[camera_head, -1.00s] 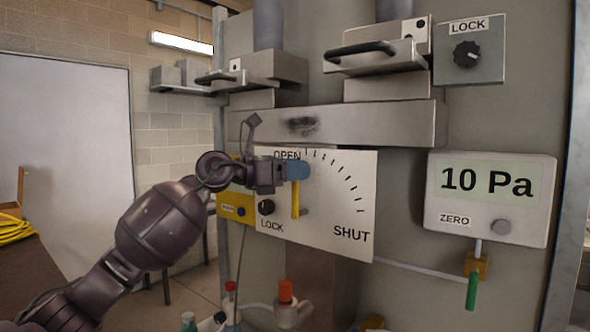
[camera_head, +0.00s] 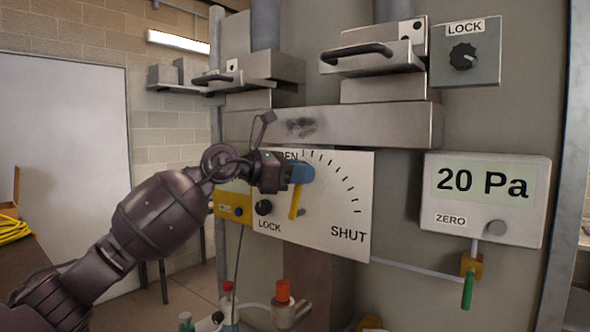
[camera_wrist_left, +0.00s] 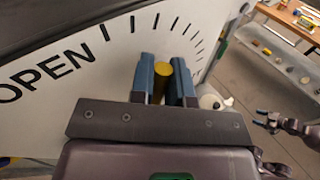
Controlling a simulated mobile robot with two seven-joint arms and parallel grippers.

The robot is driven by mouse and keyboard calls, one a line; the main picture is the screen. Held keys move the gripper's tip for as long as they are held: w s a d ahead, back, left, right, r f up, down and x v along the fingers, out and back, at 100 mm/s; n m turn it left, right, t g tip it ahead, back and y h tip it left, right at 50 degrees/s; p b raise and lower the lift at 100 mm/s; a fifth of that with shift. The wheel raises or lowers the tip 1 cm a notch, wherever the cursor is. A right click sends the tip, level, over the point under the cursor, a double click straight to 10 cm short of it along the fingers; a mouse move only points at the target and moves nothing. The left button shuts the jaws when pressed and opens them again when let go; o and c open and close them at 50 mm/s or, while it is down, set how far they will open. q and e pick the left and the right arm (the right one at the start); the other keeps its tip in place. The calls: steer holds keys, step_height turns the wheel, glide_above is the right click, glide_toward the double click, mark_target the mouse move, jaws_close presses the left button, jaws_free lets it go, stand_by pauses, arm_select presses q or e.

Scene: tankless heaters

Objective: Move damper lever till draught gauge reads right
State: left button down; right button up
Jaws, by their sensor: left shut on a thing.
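The yellow damper lever (camera_head: 295,204) stands in front of a white dial plate (camera_head: 335,215) marked OPEN and SHUT. Its top leans slightly right, at the OPEN end of the scale. My left gripper (camera_head: 302,173) is shut on the lever's upper end and covers part of the word OPEN. In the left wrist view the lever's round yellow end (camera_wrist_left: 162,70) sits between the blue fingers (camera_wrist_left: 163,80). The draught gauge (camera_head: 487,198) at the right reads 20 Pa. My right gripper (camera_wrist_left: 263,117) shows small at the right of the wrist view; its opening is unclear.
A black LOCK knob (camera_head: 263,207) sits left of the lever on the plate. Another LOCK knob (camera_head: 463,56) and black-handled boxes (camera_head: 372,56) are above. A green-handled valve (camera_head: 467,290) hangs below the gauge.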

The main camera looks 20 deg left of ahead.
mark_target(340, 196)
arm_select(q)
steer(key=shift+s+d+f+m+y, duration=0.15)
steer(key=shift+s+d+m+y, duration=0.1)
steer(key=shift+d+m+y, duration=0.35)
steer(key=shift+s+d+f+m+y, duration=0.2)
steer(key=shift+d+f+m+y, duration=0.15)
steer(key=shift+d+m, duration=0.3)
steer(key=shift+s+d+f+m+g+y+b, duration=0.2)
steer(key=shift+d+f+m+y+b, duration=0.15)
steer(key=shift+d+f+m+y, duration=0.15)
steer(key=shift+s+d+f+m+g+y+b, duration=0.1)
steer(key=shift+s+d+f+m+y+b, duration=0.05)
steer(key=shift+d+f+m+y+b, duration=0.3)
steer(key=shift+d, duration=0.1)
steer(key=c, duration=1.1)
jaws_free()
